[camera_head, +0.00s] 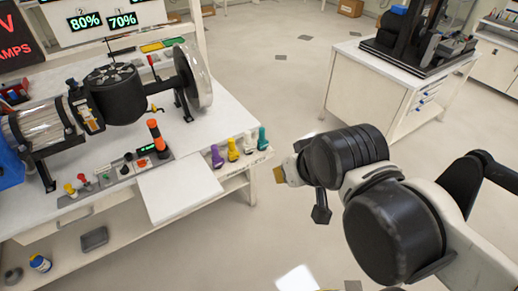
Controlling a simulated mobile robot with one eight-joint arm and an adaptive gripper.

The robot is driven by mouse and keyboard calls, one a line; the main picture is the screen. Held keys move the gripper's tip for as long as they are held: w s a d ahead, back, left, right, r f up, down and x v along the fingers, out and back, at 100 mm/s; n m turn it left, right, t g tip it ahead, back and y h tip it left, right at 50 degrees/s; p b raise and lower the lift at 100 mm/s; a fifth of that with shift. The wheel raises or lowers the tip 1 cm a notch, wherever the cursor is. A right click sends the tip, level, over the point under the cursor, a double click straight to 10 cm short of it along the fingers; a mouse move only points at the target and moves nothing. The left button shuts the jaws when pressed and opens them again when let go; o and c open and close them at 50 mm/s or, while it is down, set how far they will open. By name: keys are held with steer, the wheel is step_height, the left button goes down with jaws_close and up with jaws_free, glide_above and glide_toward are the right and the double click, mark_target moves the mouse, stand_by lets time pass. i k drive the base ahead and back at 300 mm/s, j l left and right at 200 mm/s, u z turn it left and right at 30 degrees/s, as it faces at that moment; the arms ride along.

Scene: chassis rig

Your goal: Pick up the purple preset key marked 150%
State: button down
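A purple key (217,156) stands at the front right edge of the white workbench (178,193), at the left end of a short row of keys. Its marking is too small to read. Right of it stand a yellow key (233,150), a white key (248,143) and a teal key (262,139). My arm comes in from the right, over the floor to the right of the bench. My gripper is not clearly visible at its end; nothing shows plainly as two fingers. The arm is apart from the purple key.
A chassis rig (115,95) with motor and wheel fills the bench's back. A control panel with an orange-topped handle (157,137) stands left of the keys. Displays (103,21) read 80% and 70%. A second white table (368,88) stands at back right. Floor between is clear.

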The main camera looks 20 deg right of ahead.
mark_target(218, 162)
steer(key=i+j+z, duration=0.25)
steer(key=j, duration=0.35)
steer(key=j+z, duration=0.2)
steer(key=j, duration=0.45)
steer(key=i+j+z, duration=0.1)
steer(key=j+z, duration=0.15)
steer(key=j, duration=0.45)
